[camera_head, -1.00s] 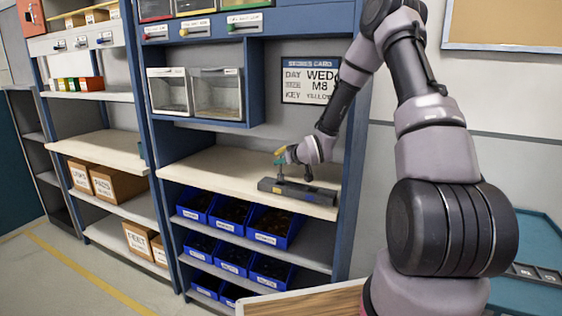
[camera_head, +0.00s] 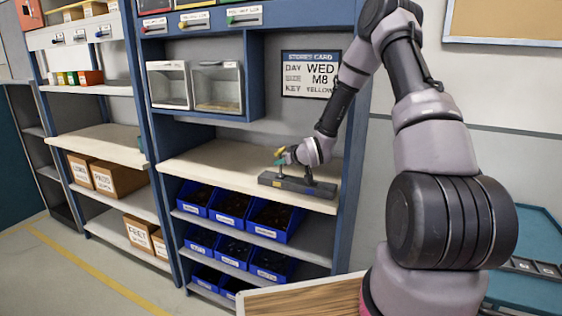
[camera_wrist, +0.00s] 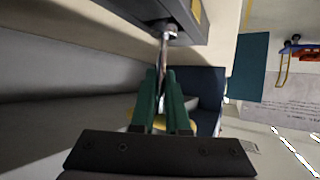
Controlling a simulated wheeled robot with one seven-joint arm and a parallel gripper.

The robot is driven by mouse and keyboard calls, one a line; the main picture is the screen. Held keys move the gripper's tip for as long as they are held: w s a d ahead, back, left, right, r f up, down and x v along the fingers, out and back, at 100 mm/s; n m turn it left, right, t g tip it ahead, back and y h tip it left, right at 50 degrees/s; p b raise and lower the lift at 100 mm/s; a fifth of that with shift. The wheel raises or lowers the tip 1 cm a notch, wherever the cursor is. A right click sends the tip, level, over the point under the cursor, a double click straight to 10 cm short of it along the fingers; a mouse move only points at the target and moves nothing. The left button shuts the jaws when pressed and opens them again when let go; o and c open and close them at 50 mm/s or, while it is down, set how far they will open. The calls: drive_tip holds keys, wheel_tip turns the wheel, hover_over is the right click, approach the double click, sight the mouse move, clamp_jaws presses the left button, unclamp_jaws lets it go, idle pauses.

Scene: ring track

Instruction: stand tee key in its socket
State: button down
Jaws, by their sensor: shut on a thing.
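My gripper (camera_wrist: 163,105), with green fingers, is shut on the tee key, whose bright metal shaft (camera_wrist: 163,55) shows between and beyond the fingers in the wrist view. A bit of yellow (camera_wrist: 130,114) behind the fingers may be its handle. The shaft's far end meets a round metal collar on the dark socket block (camera_wrist: 135,8); how deep it sits I cannot tell. In the head view my gripper (camera_head: 282,156) is above the left part of the socket block (camera_head: 297,187), which lies on the pale shelf. A dark upright piece (camera_head: 308,172) stands farther right on the block.
A card (camera_head: 311,74) on the back panel reads WED, M8, YELLOW. Blue bins (camera_head: 231,208) stand below. A wooden-topped surface (camera_head: 305,298) is near my base.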

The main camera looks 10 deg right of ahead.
drive_tip(key=shift+f, duration=0.95)
drive_tip(key=c, duration=0.8)
unclamp_jaws()
drive_tip(key=shift+c, duration=0.2)
drive_tip(key=v, duration=1)
drive_tip(key=shift+s+d, duration=0.15)
drive_tip(key=shift+s, duration=0.25)
drive_tip(key=shift+r, duration=0.2)
